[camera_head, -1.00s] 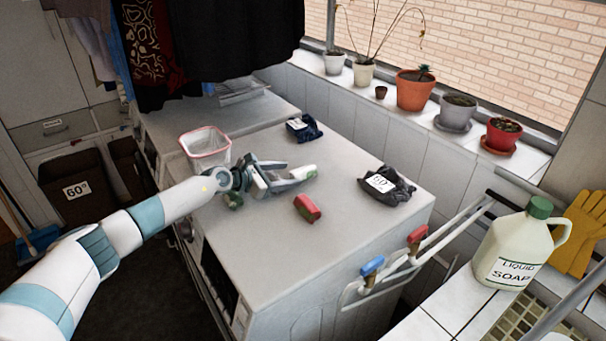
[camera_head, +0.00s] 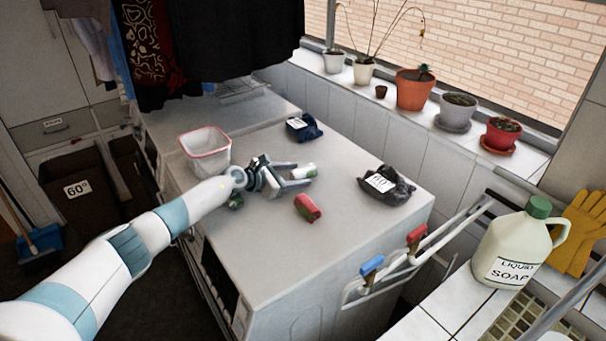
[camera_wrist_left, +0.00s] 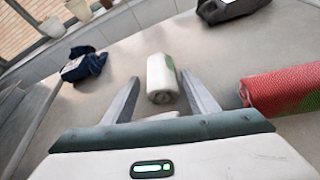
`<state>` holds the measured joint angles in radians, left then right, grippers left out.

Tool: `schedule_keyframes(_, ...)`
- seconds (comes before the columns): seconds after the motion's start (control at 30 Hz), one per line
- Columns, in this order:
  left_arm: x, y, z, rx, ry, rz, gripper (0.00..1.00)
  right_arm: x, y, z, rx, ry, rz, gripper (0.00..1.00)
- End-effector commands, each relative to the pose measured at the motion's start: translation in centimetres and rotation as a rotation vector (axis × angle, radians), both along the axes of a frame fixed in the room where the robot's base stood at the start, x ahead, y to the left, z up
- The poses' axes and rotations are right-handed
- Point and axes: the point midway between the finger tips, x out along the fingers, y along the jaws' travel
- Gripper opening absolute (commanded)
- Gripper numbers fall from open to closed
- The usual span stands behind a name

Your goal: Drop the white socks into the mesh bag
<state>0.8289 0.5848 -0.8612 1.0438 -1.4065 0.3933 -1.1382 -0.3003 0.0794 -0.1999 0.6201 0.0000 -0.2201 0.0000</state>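The white socks (camera_head: 304,171) are a small rolled bundle with a green patch, lying on the grey machine top. In the left wrist view the roll (camera_wrist_left: 161,78) lies between and just ahead of the fingertips. My left gripper (camera_head: 307,176) is open around its near end, and the open fingers also show in the left wrist view (camera_wrist_left: 160,92). I cannot tell whether a finger touches the roll. The mesh bag (camera_head: 205,146) is a white open container with a red rim, on the machine top left of the gripper. My right gripper is not in view.
A red roll (camera_head: 307,208) lies near the gripper. A dark green item (camera_head: 236,201) is partly under my wrist. A navy bundle (camera_head: 304,128) and a black bundle (camera_head: 387,186), both labelled, lie farther back and right. Blue and red handles (camera_head: 372,266) stand at the front right.

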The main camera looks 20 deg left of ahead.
Motion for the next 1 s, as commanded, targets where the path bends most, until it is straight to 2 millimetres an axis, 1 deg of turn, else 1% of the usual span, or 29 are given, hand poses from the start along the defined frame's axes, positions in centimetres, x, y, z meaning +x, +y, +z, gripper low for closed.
schedule_keyframes(0.03, 0.0, 0.0, 0.0, 0.0, 0.0, 0.0, 0.44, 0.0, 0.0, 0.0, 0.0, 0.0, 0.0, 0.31)
schedule_keyframes(0.07, 0.0, 0.0, 0.0, 0.0, 0.0, 0.0, 0.37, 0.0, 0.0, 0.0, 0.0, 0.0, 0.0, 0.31)
schedule_keyframes(0.1, 0.0, 0.0, 0.0, 0.0, 0.0, 0.0, 0.27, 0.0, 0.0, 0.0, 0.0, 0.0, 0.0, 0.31)
schedule_keyframes(0.13, 0.0, 0.0, 0.0, 0.0, 0.0, 0.0, 0.21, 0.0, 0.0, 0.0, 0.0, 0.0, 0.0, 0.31)
schedule_keyframes(0.17, 0.0, 0.0, 0.0, 0.0, 0.0, 0.0, 0.21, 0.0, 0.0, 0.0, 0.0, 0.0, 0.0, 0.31)
schedule_keyframes(0.2, 0.0, 0.0, 0.0, 0.0, 0.0, 0.0, 0.18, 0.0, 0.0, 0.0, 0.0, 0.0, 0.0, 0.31)
schedule_keyframes(0.43, 0.0, 0.0, 0.1, 0.0, 0.0, 0.0, 0.18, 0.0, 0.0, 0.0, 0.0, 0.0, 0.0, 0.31)
schedule_keyframes(0.57, 0.0, 0.1, 0.6, 0.0, -0.001, -0.001, 0.18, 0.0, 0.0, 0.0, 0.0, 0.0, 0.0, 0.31)
schedule_keyframes(0.77, 0.0, 0.1, 2.8, 0.001, -0.003, -0.001, 0.18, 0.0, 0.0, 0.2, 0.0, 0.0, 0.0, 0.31)
schedule_keyframes(1.0, 0.1, 0.1, 6.5, 0.003, -0.004, -0.001, 0.18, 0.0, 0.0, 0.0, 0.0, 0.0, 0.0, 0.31)
